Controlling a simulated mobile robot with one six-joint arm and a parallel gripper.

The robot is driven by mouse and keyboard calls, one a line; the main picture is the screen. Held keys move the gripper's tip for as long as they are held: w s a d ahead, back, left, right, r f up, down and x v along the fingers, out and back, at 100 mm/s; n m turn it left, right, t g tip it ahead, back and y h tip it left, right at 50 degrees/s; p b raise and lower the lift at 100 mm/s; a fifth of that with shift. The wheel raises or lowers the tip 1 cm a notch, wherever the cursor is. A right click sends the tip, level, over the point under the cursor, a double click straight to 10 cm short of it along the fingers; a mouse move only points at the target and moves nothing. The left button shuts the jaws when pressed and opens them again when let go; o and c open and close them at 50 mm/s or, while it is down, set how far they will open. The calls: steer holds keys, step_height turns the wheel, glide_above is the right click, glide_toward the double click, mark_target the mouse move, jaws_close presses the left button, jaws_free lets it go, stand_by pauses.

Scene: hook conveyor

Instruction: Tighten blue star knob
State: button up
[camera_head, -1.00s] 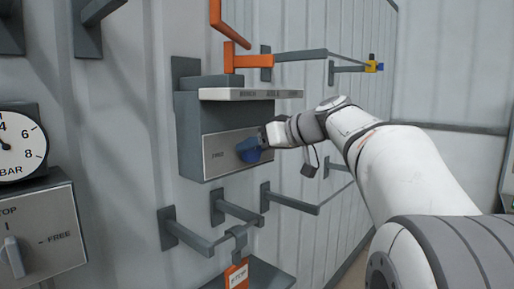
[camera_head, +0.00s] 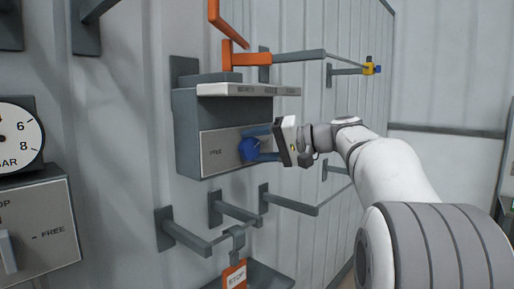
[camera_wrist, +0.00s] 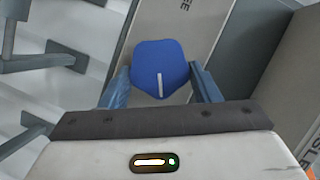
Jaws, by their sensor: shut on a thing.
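The blue star knob (camera_head: 248,149) sits on the light front plate of a grey wall box (camera_head: 190,130). In the wrist view the knob (camera_wrist: 160,65) is upright in the picture, with a white line on its face. My gripper (camera_head: 258,146) reaches in from the right and is shut on the knob. In the wrist view its blue-grey fingers (camera_wrist: 161,85) lie on either side of the knob. The word on the plate left of the knob is too blurred to read surely.
A pale labelled ledge (camera_head: 248,90) juts out above the knob. An orange hook arm (camera_head: 250,60) is higher up. Grey hook rails (camera_head: 235,212) and an orange tag (camera_head: 236,275) are below. A gauge (camera_head: 18,138) and a lever box (camera_head: 38,235) stand at left.

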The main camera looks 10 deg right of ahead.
steer(key=m+y, duration=0.1)
steer(key=m, duration=0.1)
steer(key=m+b, duration=0.1)
steer(key=m, duration=0.1)
steer(key=shift+d+f+y, duration=0.1)
steer(key=shift+f+y, duration=0.25)
steer(key=shift+y, duration=0.05)
steer(key=m, duration=0.2)
steer(key=m+t+y, duration=0.1)
steer(key=m, duration=0.1)
steer(key=shift+f+m+t+b, duration=0.2)
steer(key=shift+m+t+b, duration=0.1)
steer(key=shift+b, duration=0.1)
steer(key=o, duration=1)
steer(key=b+v, duration=0.2)
steer(key=v, duration=0.5)
steer(key=shift+s+d+f, duration=0.2)
steer(key=shift+d, duration=0.1)
